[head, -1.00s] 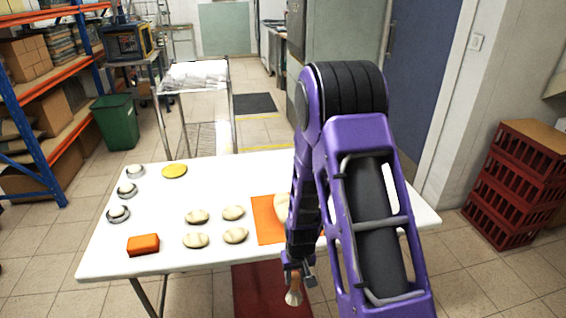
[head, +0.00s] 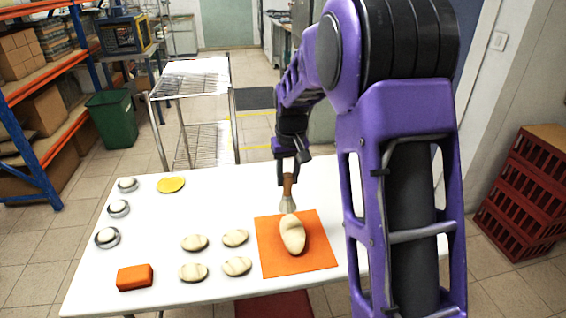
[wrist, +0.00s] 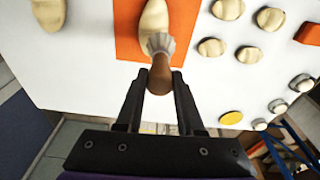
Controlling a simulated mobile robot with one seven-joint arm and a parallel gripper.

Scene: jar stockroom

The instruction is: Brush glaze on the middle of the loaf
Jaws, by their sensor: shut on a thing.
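The cream oval loaf (head: 293,238) lies lengthwise on an orange mat (head: 315,262) on the white table, and shows at the top of the wrist view (wrist: 153,20). My gripper (head: 287,168) is shut on the brown handle of a brush (head: 288,190), also seen in the wrist view (wrist: 160,75). The brush points down, its pale bristles at the loaf's far end, not over its middle. I cannot tell whether they touch the loaf. A second loaf-like piece (wrist: 50,12) shows at the wrist view's upper left; my arm hides that area in the head view.
Several small rolls (head: 194,243) lie left of the mat, with an orange block (head: 135,277), a yellow disc (head: 171,184) and several small round items (head: 107,237). A wire trolley (head: 195,72) stands behind the table. The table's far middle is clear.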

